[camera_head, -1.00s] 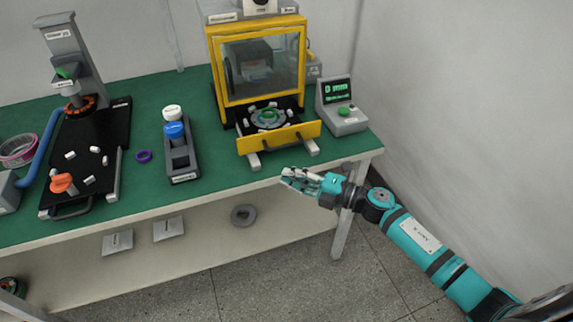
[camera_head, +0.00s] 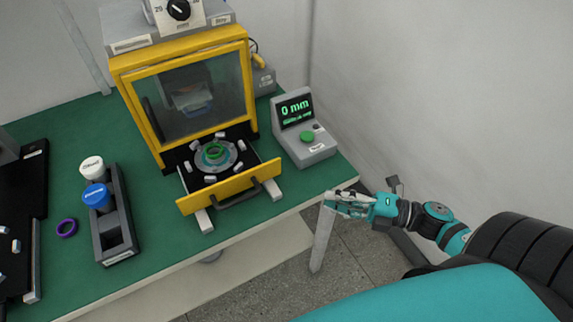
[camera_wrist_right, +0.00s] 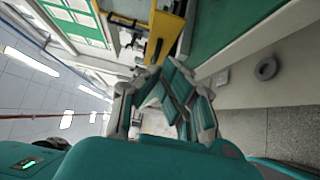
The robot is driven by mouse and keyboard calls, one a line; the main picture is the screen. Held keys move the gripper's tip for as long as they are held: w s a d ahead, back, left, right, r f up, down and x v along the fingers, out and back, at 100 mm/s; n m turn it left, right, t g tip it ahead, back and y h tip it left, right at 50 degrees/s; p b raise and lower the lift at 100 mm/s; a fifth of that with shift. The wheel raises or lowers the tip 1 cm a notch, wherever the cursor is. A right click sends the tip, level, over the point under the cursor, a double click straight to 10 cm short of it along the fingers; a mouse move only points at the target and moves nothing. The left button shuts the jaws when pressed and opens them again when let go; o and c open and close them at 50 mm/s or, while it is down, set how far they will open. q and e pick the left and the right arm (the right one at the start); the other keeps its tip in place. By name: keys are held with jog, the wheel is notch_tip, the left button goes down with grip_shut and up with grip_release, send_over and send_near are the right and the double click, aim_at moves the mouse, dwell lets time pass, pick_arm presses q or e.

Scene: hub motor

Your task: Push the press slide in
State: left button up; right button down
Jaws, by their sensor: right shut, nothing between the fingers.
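The press slide (camera_head: 232,188) is a yellow-fronted drawer with a dark handle (camera_head: 236,195). It sticks out of the yellow-framed press (camera_head: 186,88) toward the table's front edge. A round grey fixture (camera_head: 216,155) with a green ring stands on it, among several small grey blocks. My right gripper (camera_head: 333,202) is shut and empty, off the table's front right corner. It is to the right of the slide and apart from it. In the right wrist view its fingers (camera_wrist_right: 165,95) show with the yellow slide front (camera_wrist_right: 160,32) beyond. My left gripper is not in view.
A grey control box (camera_head: 304,129) with a "0 mm" screen and green button stands right of the press. A dark holder (camera_head: 113,222) with a white-capped and a blue-capped bottle stands left, near a purple ring (camera_head: 66,228). Green tabletop (camera_head: 165,240) is clear before the slide. A wall is on the right.

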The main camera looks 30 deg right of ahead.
aim_at(280, 167)
jog(key=p+x, duration=0.1)
jog(key=x, duration=0.7)
jog(key=shift+w+a+r+p, duration=0.15)
jog(key=shift+w+a+p, duration=0.1)
jog(key=shift+p, duration=0.1)
jog(key=w, duration=0.3)
jog(key=shift+w+a, duration=0.15)
jog(key=shift+a, duration=0.1)
jog(key=shift+w+p, duration=0.3)
jog(key=shift+w, duration=0.15)
jog(key=w+b, duration=0.1)
jog(key=w, duration=0.2)
jog(key=shift+w, duration=0.7)
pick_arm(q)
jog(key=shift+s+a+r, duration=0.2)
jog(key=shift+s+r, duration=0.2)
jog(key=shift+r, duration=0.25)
pick_arm(e)
jog(key=shift+s, duration=0.1)
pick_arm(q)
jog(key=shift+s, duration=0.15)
pick_arm(e)
jog(key=shift+s+f, duration=0.1)
jog(key=shift+f, duration=0.15)
